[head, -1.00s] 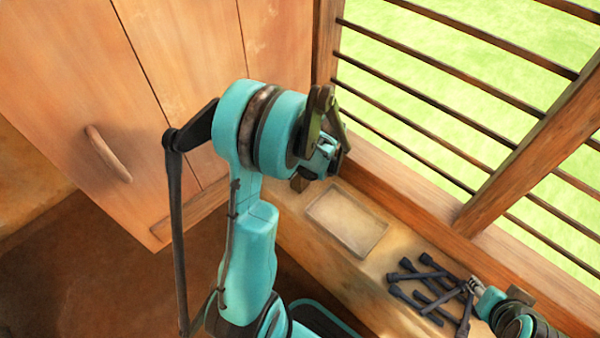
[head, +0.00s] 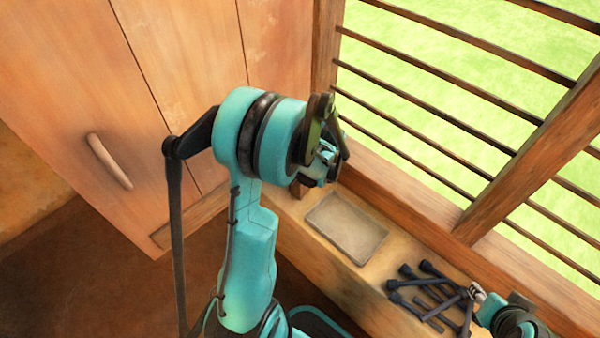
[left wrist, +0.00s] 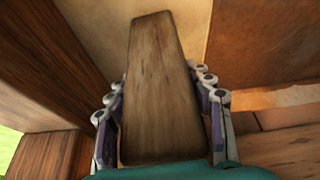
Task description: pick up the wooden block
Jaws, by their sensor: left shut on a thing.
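The wooden block (left wrist: 160,85) is a long brown piece with visible grain, filling the middle of the left wrist view. My left gripper (left wrist: 160,120) is shut on it, with one finger along each side. In the head view my left gripper (head: 325,163) is beside the window, above the far end of the ledge, mostly hidden by my own wrist. A small brown bit (head: 299,188) shows below it; I cannot tell if it is the block. My right gripper (head: 477,292) is at the lower right beside the dark pegs; its finger opening is too small to tell.
A shallow grey tray (head: 347,228) sits on the ledge (head: 318,261). Several dark pegs (head: 425,290) lie in a pile to its right. A barred window (head: 440,110) runs along the ledge. A wooden cabinet with a handle (head: 108,160) stands at the left.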

